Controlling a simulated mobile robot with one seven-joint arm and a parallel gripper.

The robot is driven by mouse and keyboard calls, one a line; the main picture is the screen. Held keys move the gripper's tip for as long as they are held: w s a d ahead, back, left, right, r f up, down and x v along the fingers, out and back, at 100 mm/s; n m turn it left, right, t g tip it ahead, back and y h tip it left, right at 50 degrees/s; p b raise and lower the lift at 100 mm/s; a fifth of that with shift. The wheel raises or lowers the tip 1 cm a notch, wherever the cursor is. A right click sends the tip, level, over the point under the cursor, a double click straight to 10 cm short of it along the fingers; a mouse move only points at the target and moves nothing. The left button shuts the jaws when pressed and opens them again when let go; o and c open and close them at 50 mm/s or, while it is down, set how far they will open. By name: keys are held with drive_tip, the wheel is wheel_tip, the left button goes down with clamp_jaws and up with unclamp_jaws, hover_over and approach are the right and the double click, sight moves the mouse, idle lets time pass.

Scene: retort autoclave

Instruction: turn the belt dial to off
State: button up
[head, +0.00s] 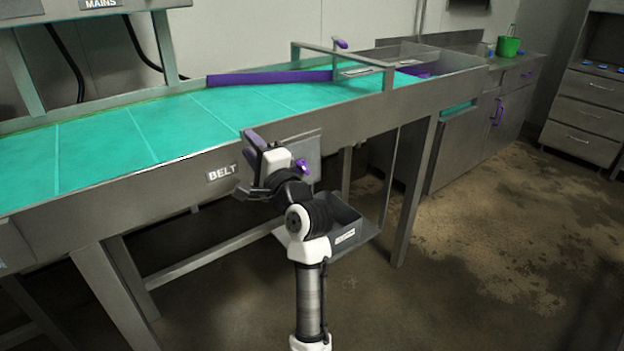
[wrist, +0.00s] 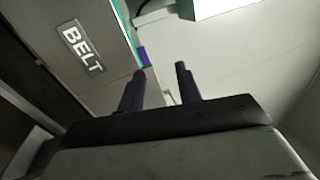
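The belt dial appears to be the small purple knob (head: 302,167) on a grey panel on the conveyor's front side. My wrist partly covers that panel, and I cannot read the dial's setting. The BELT label (head: 222,173) is on the conveyor's side rail, left of my gripper; it also shows tilted in the wrist view (wrist: 82,47). My gripper (head: 248,168) is beside the rail, between the label and the knob. In the wrist view the two dark fingers (wrist: 160,85) stand apart with nothing between them. The knob is not clearly visible there.
The green conveyor belt (head: 115,135) runs behind my gripper, with a purple bar (head: 270,77) across it. A grey bin (head: 345,235) hangs below the rail, close to my arm. A table leg (head: 415,195) stands right of it. The floor at right is clear.

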drive_tip(key=w+d+f+m+g+h+b, duration=0.1)
drive_tip(key=w+d+f+m+g+h, duration=0.1)
drive_tip(key=d+f+m, duration=0.85)
approach(305, 169)
drive_tip(key=shift+n+y, duration=0.25)
drive_tip(key=shift+y, duration=0.05)
drive_tip(key=p+x, duration=0.1)
drive_tip(key=x, duration=0.7)
drive_tip(key=shift+w+f, duration=0.1)
drive_tip(key=shift+w, duration=0.25)
clamp_jaws()
